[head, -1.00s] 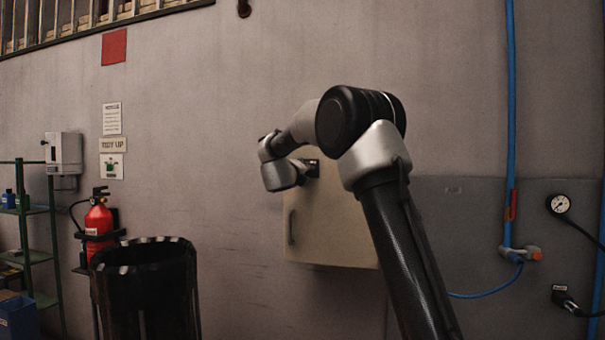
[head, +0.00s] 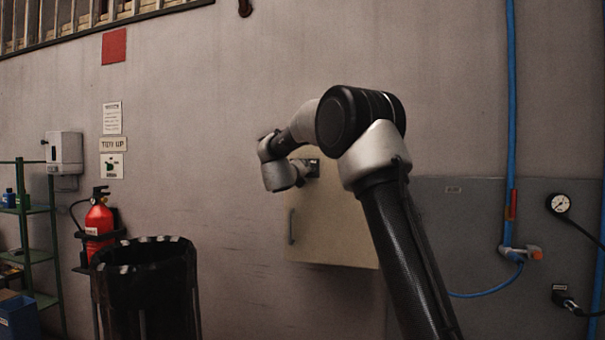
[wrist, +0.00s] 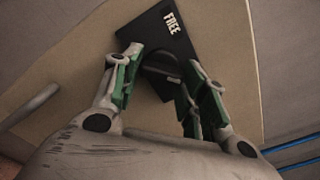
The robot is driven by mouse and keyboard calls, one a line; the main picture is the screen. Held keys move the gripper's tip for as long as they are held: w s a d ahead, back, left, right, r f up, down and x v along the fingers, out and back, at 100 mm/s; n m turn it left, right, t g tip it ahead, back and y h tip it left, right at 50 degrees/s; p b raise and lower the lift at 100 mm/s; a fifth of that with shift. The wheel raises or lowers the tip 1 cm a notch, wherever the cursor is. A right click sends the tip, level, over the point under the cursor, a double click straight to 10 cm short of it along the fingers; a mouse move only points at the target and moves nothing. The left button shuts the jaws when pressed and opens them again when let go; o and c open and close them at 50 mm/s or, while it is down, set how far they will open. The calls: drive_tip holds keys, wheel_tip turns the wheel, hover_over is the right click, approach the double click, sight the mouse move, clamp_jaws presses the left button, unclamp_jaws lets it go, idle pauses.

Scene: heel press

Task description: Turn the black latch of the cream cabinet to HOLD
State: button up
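The cream cabinet (head: 335,232) hangs on the wall in the head view, partly hidden behind my arm. It also fills much of the wrist view (wrist: 60,85). The black latch (wrist: 162,70) sits on a black plate (wrist: 160,32) marked FREE on the cabinet's front. My gripper (wrist: 157,88) has its two green-padded fingers apart, one on each side of the latch knob. Whether the pads touch the knob cannot be told.
A grey bar handle (head: 291,227) stands out from the cabinet front, and shows at left in the wrist view (wrist: 30,105). A black bin (head: 150,290) and a red fire extinguisher (head: 99,220) stand to the left. Blue pipes (head: 511,120) run down the wall at right.

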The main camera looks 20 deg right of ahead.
drive_tip(key=o, duration=0.3)
drive_tip(key=v, duration=1.2)
drive_tip(key=shift+w+a, duration=0.1)
idle(0.4)
